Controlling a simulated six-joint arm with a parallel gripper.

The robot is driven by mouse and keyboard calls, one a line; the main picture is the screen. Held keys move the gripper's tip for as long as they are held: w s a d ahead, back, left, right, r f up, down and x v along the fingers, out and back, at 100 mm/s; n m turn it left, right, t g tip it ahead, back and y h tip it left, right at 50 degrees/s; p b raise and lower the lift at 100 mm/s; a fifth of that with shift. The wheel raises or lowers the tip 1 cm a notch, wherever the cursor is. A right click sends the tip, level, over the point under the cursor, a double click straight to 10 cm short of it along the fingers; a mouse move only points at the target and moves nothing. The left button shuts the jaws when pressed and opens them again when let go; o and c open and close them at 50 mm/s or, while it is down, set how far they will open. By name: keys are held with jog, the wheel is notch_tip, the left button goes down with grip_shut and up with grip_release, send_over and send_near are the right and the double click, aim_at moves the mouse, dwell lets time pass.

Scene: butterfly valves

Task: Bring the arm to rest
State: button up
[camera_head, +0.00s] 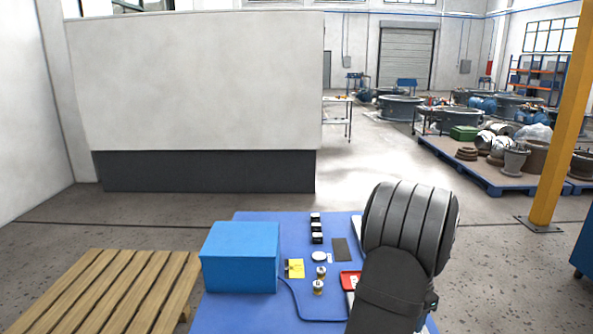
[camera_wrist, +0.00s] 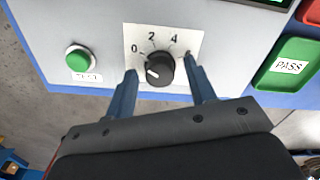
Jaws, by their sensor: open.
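My gripper (camera_wrist: 160,90) shows in the wrist view with its two blue fingers apart. The black knob (camera_wrist: 160,69) on a grey panel (camera_wrist: 90,20) lies between and just beyond the fingertips in the picture. I cannot tell whether the fingers touch it. The knob's white mark points to the lower left, and the dial plate around it reads 0, 2, 4 and on. In the head view my dark arm fills the lower right and hides the gripper and most of the panel.
On the blue table (camera_head: 262,225) stand a blue box (camera_head: 240,257) and several small parts. A wooden pallet (camera_head: 105,290) lies to the left.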

jog(key=shift+m, duration=0.5)
notch_tip(320, 180, up, 11)
notch_tip(320, 180, down, 10)
jog(key=shift+f, duration=0.6)
jog(key=n, duration=0.4)
jog(key=shift+r+n, duration=0.1)
jog(key=shift+n, duration=0.2)
dwell(0.3)
